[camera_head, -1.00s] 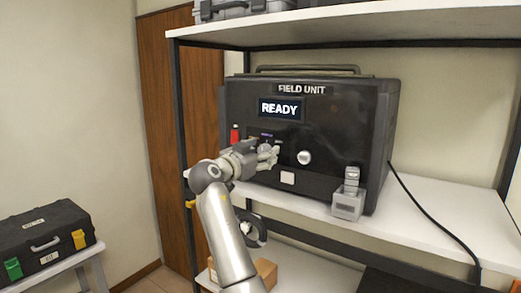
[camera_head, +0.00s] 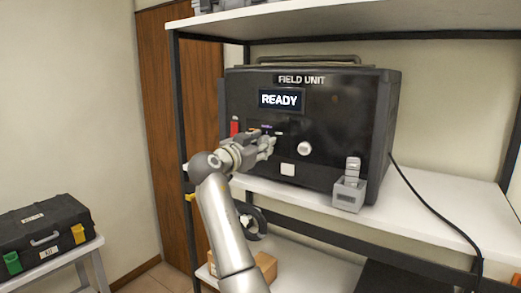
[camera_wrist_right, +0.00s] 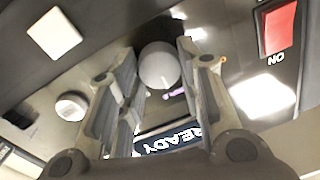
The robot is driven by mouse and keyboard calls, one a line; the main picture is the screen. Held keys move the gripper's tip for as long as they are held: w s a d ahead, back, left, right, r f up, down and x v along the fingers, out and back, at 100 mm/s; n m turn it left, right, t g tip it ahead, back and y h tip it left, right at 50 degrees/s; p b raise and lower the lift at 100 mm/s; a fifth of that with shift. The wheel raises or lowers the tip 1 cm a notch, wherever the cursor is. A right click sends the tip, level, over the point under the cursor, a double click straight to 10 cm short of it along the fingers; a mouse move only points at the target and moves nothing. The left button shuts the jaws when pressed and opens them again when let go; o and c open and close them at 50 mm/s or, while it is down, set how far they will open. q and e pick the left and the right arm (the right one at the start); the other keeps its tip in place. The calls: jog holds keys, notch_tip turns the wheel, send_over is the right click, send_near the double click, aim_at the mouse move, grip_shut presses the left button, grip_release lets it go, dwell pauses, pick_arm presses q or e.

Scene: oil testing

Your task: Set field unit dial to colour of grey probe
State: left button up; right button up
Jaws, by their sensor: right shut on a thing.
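The field unit (camera_head: 340,125) is a black box on the white shelf, its display (camera_head: 281,99) reading READY. My right gripper (camera_head: 268,146) is at its front panel, left of a round white knob (camera_head: 304,148). In the right wrist view, another round pale knob, the dial (camera_wrist_right: 158,65), sits between the fingers of my right gripper (camera_wrist_right: 160,85), which are shut on it. Its pointer setting and most of its colour marks are hidden; a small purple mark (camera_wrist_right: 174,92) shows beside it. I cannot make out a grey probe. My left gripper is not in view.
The panel also has a red switch (camera_wrist_right: 278,28) and a white square button (camera_head: 287,169). A grey holder (camera_head: 348,194) stands at the shelf's front edge, right of the gripper. A black cable (camera_head: 430,220) crosses the shelf. A black case (camera_head: 42,235) is at far left.

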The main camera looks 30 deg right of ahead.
jog(key=shift+f+m+h+b, duration=0.1)
jog(key=shift+m+h+b, duration=0.1)
jog(key=shift+m+b, duration=2.5)
jog(key=shift+f+m+h+b, duration=0.1)
jog(key=shift+m+h+b, duration=0.1)
jog(key=shift+m+b, duration=2.5)
jog(key=shift+m, duration=0.4)
jog(key=o, duration=1)
jog(key=shift+o, duration=0.2)
jog(key=v, duration=1.2)
jog(key=shift+r, duration=0.1)
